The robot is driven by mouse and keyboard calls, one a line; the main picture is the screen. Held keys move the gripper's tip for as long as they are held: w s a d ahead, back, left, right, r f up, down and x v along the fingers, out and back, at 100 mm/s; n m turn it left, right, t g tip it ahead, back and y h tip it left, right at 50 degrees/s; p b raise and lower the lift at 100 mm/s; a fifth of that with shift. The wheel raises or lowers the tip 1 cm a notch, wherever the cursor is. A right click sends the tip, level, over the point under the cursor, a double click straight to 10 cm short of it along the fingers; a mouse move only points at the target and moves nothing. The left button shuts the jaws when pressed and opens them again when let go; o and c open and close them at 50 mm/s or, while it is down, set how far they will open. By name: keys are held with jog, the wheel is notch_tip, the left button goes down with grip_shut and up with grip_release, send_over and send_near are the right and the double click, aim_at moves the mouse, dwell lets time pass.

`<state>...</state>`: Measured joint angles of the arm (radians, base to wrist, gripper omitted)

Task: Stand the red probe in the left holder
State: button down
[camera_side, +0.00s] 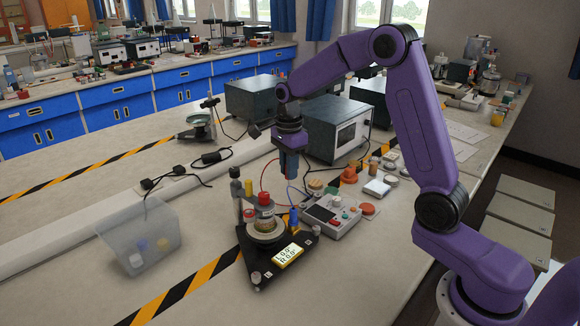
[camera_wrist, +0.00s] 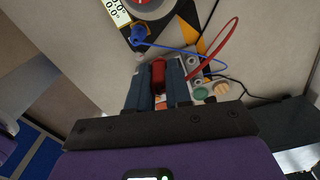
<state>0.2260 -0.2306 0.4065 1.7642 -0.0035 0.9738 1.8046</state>
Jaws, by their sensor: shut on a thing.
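My gripper (camera_side: 289,170) hangs over the bench behind the black triangular stand (camera_side: 250,262). In the wrist view its two dark fingers (camera_wrist: 158,66) are shut on the red probe (camera_wrist: 158,74), with red between them. The fingers hide the probe in the side view. A red cable (camera_wrist: 222,42) curves beside it. The stand carries a round dial with a red-topped part (camera_side: 265,205) and a yellow-framed display (camera_side: 286,256). A blue probe (camera_side: 293,219) stands at the stand's right side; it also shows in the wrist view (camera_wrist: 138,34). I cannot clearly make out the left holder.
A grey control box (camera_side: 331,216) with knobs stands right of the stand. A clear bin (camera_side: 140,238) with small coloured items is at left. Dark instrument boxes (camera_side: 337,128) stand behind my gripper. Loose cables lie at back left.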

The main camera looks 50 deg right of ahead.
jog(key=shift+w+d+f+m, duration=0.35)
jog(key=shift+w+d+f, duration=0.4)
jog(key=shift+d+f, duration=1.35)
jog(key=shift+w+d+f+m, duration=0.3)
jog(key=shift+w+d+f, duration=0.4)
jog(key=shift+d+f, duration=1.4)
jog(key=shift+w+d+f+m, duration=0.35)
jog(key=shift+w+d+f, duration=0.7)
jog(key=shift+f, duration=1.75)
jog(key=shift+s+d+f, duration=0.15)
jog(key=shift+f, duration=0.7)
jog(key=shift+s+d+f, duration=0.1)
jog(key=shift+d+f, duration=0.05)
jog(key=shift+f, duration=0.65)
jog(key=c, duration=1)
grip_release()
jog(key=shift+s, duration=0.15)
jog(key=shift+o, duration=1.3)
notch_tip(320, 180, up, 8)
jog(key=shift+f, duration=0.2)
